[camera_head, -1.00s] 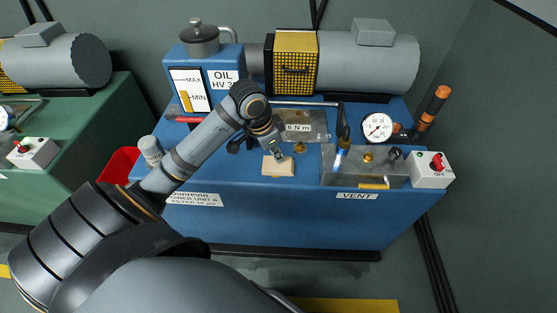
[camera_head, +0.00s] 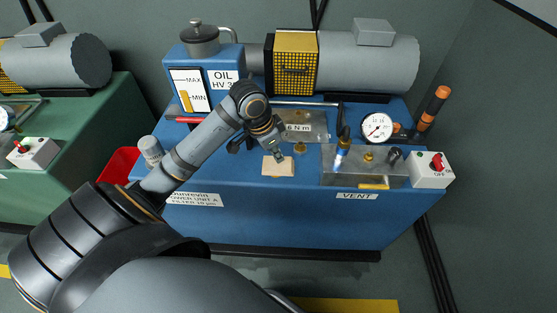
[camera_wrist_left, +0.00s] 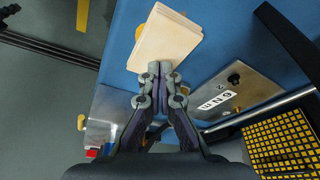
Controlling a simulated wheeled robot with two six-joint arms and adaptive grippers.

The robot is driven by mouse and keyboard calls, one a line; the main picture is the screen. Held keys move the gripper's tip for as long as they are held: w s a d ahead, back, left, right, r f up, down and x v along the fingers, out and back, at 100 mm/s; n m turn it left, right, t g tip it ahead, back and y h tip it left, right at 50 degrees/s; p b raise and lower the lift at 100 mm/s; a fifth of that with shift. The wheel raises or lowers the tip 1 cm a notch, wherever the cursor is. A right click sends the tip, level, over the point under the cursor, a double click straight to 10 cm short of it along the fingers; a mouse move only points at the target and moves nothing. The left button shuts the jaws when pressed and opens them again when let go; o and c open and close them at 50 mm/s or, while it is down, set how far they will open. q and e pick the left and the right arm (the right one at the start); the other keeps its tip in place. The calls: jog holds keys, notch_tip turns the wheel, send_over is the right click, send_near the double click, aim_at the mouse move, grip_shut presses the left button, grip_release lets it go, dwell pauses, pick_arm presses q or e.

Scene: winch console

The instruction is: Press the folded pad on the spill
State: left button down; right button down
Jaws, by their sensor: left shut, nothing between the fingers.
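The folded pad (camera_head: 278,167) is a cream, layered square lying flat on the blue console top, near its front edge. It also shows in the left wrist view (camera_wrist_left: 167,38), just beyond my fingertips. A small amber patch (camera_wrist_left: 138,32) peeks out at the pad's edge in that view; it looks like the spill, and the pad hides the rest. My left gripper (camera_head: 279,156) is shut and empty, its tips at the pad's rear edge. In the left wrist view the closed fingertips (camera_wrist_left: 160,70) overlap the pad's near edge; contact is unclear. My right gripper is out of view.
A metal plate (camera_head: 316,127) and a brass knob (camera_head: 300,148) are close to my left gripper. To the right are a metal tray (camera_head: 335,176), a gauge (camera_head: 377,127) and a switch box (camera_head: 431,170). A white cylinder (camera_head: 150,148) stands at the left edge.

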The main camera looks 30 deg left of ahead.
pick_arm(q)
jog(key=shift+f, duration=0.6)
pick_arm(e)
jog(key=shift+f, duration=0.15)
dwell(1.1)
